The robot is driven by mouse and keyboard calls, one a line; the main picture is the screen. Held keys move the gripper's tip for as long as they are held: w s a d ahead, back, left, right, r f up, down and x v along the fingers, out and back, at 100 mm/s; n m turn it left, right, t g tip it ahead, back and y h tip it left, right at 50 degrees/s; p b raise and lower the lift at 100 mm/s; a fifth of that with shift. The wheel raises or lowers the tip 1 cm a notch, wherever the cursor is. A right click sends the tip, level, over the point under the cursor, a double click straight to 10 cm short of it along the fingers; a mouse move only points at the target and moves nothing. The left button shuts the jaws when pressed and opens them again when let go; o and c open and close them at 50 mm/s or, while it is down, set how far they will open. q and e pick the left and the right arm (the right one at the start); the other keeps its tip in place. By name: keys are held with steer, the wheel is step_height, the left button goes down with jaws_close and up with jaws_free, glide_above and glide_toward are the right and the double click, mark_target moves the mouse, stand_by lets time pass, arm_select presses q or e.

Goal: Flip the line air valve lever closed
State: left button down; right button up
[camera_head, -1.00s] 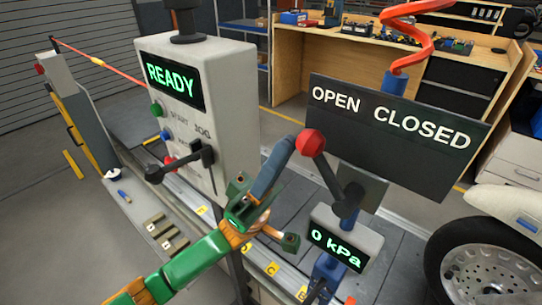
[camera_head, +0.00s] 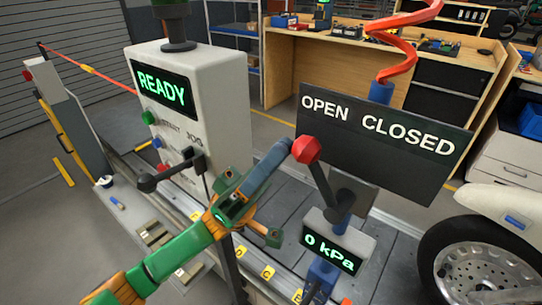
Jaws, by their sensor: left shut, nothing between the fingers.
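The valve lever is a dark bar with a red knob (camera_head: 306,149), leaning up and left from its pivot, with the knob below the word OPEN on the black sign (camera_head: 400,165). The pressure display (camera_head: 334,249) below the lever reads 0 kPa. My left gripper (camera_head: 284,148) is shut and empty; its blue-grey fingers point up and right. The fingertips are just left of the red knob; I cannot tell whether they touch it. My right gripper is not in view.
A pale control box (camera_head: 205,90) reading READY, with a black handle (camera_head: 172,172), stands left of my gripper. A coiled red hose (camera_head: 385,45) rises behind the sign. A wheel (camera_head: 470,265) is at lower right. Conveyor slats (camera_head: 290,210) lie below.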

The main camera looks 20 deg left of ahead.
mark_target(308, 143)
arm_select(q)
steer(key=d+r+y+p, duration=0.1)
steer(key=r, duration=0.1)
steer(key=s+d+r+m+y+p, duration=0.1)
steer(key=y+p, duration=0.1)
steer(key=shift+d+r+g, duration=0.35)
steer(key=shift+g, duration=0.05)
steer(key=shift+s+d+r+p, duration=0.15)
steer(key=shift+d+r+p, duration=0.1)
steer(key=shift+d, duration=0.15)
steer(key=shift+s+d+r+p, duration=0.15)
steer(key=shift+d+r+p, duration=0.1)
steer(key=shift+d, duration=0.15)
steer(key=shift+s+d, duration=0.15)
steer(key=shift+d, duration=0.3)
